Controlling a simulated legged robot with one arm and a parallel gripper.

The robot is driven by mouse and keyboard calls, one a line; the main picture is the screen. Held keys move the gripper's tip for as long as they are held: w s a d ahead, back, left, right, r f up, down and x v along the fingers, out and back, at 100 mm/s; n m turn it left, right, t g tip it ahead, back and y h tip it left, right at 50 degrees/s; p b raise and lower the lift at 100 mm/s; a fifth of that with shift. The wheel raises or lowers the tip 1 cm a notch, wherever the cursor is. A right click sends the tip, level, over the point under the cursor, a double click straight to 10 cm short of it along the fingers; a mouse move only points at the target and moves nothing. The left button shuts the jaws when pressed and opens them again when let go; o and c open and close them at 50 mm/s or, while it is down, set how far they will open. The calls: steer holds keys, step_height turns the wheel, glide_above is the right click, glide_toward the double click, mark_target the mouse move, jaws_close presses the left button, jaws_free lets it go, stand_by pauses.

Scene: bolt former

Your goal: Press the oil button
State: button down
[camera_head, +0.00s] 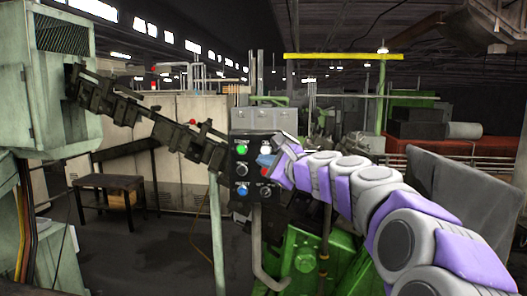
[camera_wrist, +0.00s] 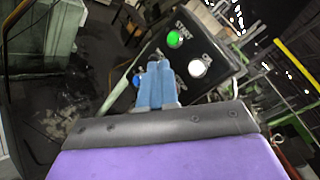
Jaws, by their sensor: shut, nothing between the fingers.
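In the wrist view the panel (camera_wrist: 180,40) is tilted. Its green button (camera_wrist: 174,39) is labelled START. A white button (camera_wrist: 197,68) has a label that seems to begin with O; the rest is unclear. My gripper (camera_wrist: 159,66), with blue fingers, is shut and empty in front of the panel, left of the white button. In the head view my gripper (camera_head: 265,159) covers the panel's right side. Contact cannot be told.
A jointed dark arm (camera_head: 150,122) runs from a pale green cabinet (camera_head: 60,95) to the panel's left side. Green machinery (camera_head: 305,255) is below right of the panel. A small table (camera_head: 108,183) stands at left. Open floor lies between the table and the panel.

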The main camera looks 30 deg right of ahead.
mark_target(266, 152)
steer(key=w+d+p, duration=0.1)
steer(key=w+d, duration=0.2)
steer(key=w, duration=0.2)
steer(key=w+d+p, duration=0.1)
steer(key=w+d, duration=0.1)
steer(key=shift+w+d+p, duration=0.2)
steer(key=shift+d+p, duration=0.1)
steer(key=shift+d, duration=0.05)
steer(key=shift+a, duration=0.1)
steer(key=shift+w+a+r+p, duration=0.1)
steer(key=shift+a+p, duration=0.05)
steer(key=shift+a, duration=0.3)
steer(key=shift+w+a+r+p, duration=0.1)
steer(key=shift+a+p, duration=0.05)
steer(key=shift+a, duration=0.3)
steer(key=shift+w+a+r, duration=0.15)
steer(key=shift+w+a, duration=0.05)
steer(key=shift+a, duration=0.9)
stand_by(1.2)
